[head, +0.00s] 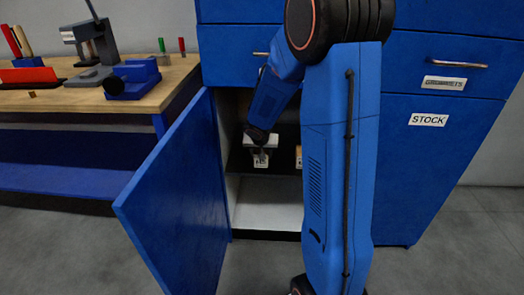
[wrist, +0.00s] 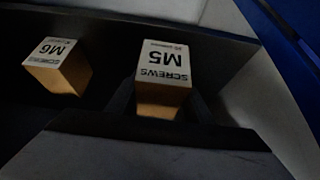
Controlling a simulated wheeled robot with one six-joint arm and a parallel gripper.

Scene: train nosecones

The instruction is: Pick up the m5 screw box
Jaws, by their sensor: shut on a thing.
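The M5 screw box (wrist: 164,62) is a small cardboard box with a white label reading "SCREWS M5", upside down in the wrist view. Dark fingers of my gripper (wrist: 163,108) lie on both sides of it, shut on it. In the head view my gripper (head: 261,150) reaches into the open cabinet, with the white-labelled box (head: 261,161) at its tips. I cannot tell whether the box still touches the dark shelf (head: 238,160).
A similar M6 box (wrist: 58,64) stands beside the M5 box with a gap between; in the head view my arm partly hides it (head: 299,157). The blue cabinet door (head: 175,200) stands open at the left. A workbench (head: 150,95) with tools is further left.

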